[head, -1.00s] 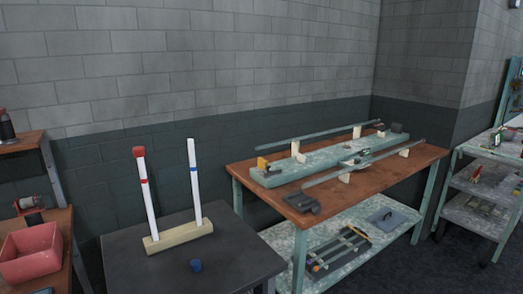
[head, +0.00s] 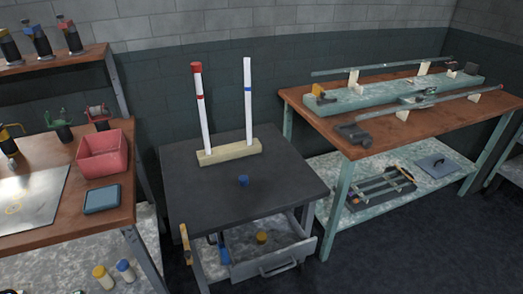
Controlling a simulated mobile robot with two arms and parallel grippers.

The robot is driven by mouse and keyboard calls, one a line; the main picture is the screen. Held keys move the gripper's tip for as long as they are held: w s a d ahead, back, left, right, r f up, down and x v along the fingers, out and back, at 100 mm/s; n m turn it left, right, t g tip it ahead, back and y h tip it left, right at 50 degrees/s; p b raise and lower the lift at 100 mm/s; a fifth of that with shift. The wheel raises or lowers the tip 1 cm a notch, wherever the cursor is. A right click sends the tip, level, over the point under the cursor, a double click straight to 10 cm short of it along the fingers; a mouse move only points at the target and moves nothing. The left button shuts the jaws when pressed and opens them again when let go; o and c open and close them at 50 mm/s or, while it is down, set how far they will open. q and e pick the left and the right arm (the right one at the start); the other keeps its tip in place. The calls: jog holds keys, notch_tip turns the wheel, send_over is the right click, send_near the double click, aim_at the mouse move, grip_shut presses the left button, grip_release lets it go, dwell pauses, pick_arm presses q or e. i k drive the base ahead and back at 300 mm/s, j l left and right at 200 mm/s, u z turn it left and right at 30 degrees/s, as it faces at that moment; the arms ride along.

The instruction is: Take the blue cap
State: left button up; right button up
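The blue cap (head: 243,181) is a small dark-blue cylinder on the black table top (head: 195,190), in front of a pale wooden block (head: 230,153). Two white tubes stand upright in the block. The left tube (head: 204,120) has a red band and a red cap (head: 196,67) on its top. The right tube (head: 248,110) has a blue band and no cap on its top. Neither of my grippers is in view.
A partly open drawer (head: 280,262) under the black table holds a yellow-orange item (head: 262,237). A wooden bench with a pink bin (head: 103,155) and a blue pad (head: 102,199) stands left. A workbench (head: 430,125) with metal rails stands right. Dark floor shows in front.

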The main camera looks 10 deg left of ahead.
aim_at(243, 180)
jog(key=i+l+u, duration=0.1)
jog(key=u, duration=0.25)
jog(key=i+l+u, duration=0.1)
jog(key=u, duration=0.25)
jog(key=l+u, duration=0.15)
jog(key=u, duration=0.15)
jog(key=i+l+u, duration=0.2)
jog(key=l, duration=0.4)
jog(key=i+l+u, duration=0.2)
jog(key=l, duration=0.45)
jog(key=l+u, duration=0.2)
jog(key=l, duration=0.45)
jog(key=i+l+u, duration=0.15)
jog(key=l, duration=0.55)
